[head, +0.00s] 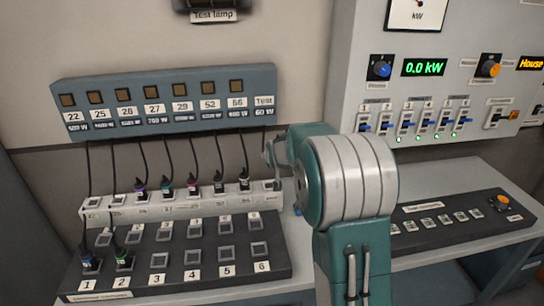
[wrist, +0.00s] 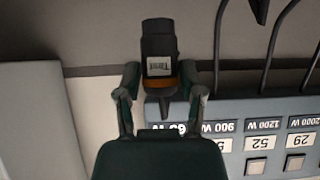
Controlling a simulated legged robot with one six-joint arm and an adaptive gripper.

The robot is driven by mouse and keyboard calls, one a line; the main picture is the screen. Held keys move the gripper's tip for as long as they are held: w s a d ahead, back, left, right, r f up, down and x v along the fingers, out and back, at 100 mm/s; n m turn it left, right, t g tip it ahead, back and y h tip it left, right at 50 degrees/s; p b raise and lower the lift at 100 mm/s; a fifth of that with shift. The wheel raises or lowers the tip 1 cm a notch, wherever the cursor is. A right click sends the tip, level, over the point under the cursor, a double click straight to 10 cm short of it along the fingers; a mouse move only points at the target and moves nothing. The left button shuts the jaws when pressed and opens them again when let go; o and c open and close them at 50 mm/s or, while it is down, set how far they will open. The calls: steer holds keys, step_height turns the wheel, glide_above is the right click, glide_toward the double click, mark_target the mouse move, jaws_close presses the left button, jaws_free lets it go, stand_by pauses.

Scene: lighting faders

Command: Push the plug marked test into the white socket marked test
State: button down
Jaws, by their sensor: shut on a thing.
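A black plug (wrist: 159,40) with a white label that appears to read Test, upside down, and an orange band is in the wrist view. My gripper (wrist: 159,80) is shut on it, one finger on each side. In the head view my gripper (head: 270,153) is at the right end of the white socket strip (head: 150,208), above it, partly hidden by my arm. The plug cannot be made out clearly there. The strip's rightmost socket (head: 273,185) is just below my gripper; its marking is too small to read.
A blue-grey panel (head: 160,88) with several labelled buttons, Test at its right end, hangs above the strip. A control cabinet (head: 440,85) stands right.

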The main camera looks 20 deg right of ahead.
mark_target(270, 167)
steer(key=shift+a+r, duration=0.1)
steer(key=shift+a, duration=0.35)
steer(key=shift+d+f, duration=0.15)
steer(key=shift+f, duration=0.45)
steer(key=shift+d+f, duration=0.15)
steer(key=shift+f, duration=0.45)
steer(key=shift+a+f, duration=0.15)
steer(key=shift+f, duration=0.35)
steer(key=shift+a+f, duration=0.15)
steer(key=shift+f, duration=0.45)
steer(key=shift+d, duration=0.15)
steer(key=shift+s+f, duration=0.1)
steer(key=shift+f, duration=2.05)
stand_by(0.7)
steer(key=shift+c, duration=0.7)
jaws_free()
